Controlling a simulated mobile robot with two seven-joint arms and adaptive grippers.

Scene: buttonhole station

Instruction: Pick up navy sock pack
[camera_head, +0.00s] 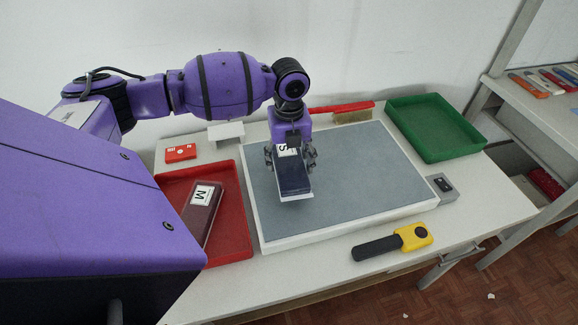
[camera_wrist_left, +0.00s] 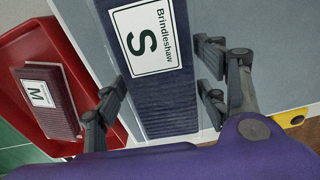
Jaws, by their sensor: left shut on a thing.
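The navy sock pack (camera_head: 293,180) is a dark blue ribbed slab with a white label marked S. My left gripper (camera_head: 290,158) is shut on it from above, with a finger on each side, over the grey mat (camera_head: 350,165). In the left wrist view the pack (camera_wrist_left: 168,118) lies between the fingers of my left gripper (camera_wrist_left: 163,92), and its label reads "Brindleshaw S". Whether the pack touches the mat is hard to tell. My right gripper is not in view.
A red tray (camera_head: 238,238) at left holds a maroon pack (camera_head: 201,212) labelled M. A green tray (camera_head: 440,152) stands empty at back right. A yellow and black tool (camera_head: 395,241) lies at the front, and a small grey box (camera_head: 441,187) right of the mat.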

